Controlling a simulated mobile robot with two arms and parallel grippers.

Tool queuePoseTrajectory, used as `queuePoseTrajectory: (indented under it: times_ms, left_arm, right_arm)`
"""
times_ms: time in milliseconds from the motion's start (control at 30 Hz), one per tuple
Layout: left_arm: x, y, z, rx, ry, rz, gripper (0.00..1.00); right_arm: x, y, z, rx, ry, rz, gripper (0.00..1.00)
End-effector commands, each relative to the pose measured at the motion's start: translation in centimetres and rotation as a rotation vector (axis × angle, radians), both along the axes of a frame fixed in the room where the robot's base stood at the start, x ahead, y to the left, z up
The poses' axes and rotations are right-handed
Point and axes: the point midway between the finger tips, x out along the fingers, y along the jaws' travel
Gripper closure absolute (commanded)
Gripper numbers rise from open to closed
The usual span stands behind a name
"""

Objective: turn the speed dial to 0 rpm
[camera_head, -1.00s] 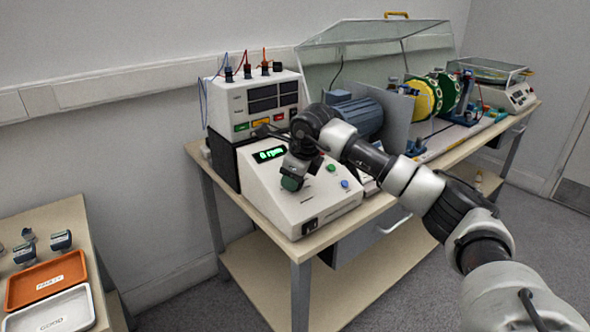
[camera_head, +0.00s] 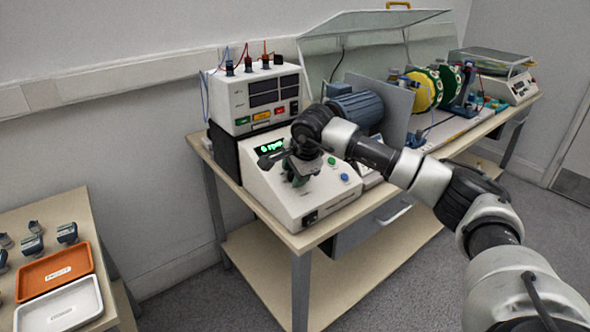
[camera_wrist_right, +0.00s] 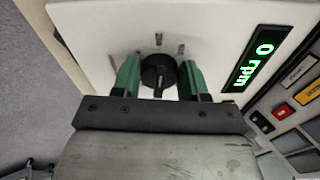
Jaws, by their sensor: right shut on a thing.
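The speed dial (camera_wrist_right: 158,72) is a round black knob on the sloped face of the white control box (camera_head: 325,206). My right gripper (camera_wrist_right: 158,78) has its green fingers on either side of the dial and is shut on it. The dial's pointer faces the gripper's palm in the wrist view. The green display (camera_wrist_right: 257,59) reads 0 rpm; it also shows in the head view (camera_head: 271,146). In the head view my right gripper (camera_head: 297,181) covers the dial. My left gripper is not in view.
A power unit (camera_head: 262,101) with cables stands behind the control box. Green (camera_head: 331,161) and blue (camera_head: 344,177) buttons sit right of the gripper. A motor (camera_head: 360,109) and clear cover (camera_head: 420,50) are farther along the bench. Orange (camera_head: 55,271) and white trays (camera_head: 72,305) lie at left.

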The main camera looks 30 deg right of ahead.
Motion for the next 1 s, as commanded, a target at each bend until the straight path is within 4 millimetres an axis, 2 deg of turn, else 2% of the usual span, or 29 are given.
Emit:
queuePoseTrajectory:
  times_ms: [200, 600, 1000]
  left_arm:
    - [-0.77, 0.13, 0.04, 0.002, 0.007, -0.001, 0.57]
    - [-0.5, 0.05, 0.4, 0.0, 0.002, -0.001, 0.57]
    - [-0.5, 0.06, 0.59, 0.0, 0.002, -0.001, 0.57]
  right_arm:
    - [-0.14, 0.02, 0.12, -0.087, -0.012, 0.187, 0.8]
    - [-0.41, -0.08, -0.06, -0.246, -0.023, 0.521, 0.8]
    - [-0.57, -0.24, -0.18, -0.357, -0.031, 0.754, 0.8]
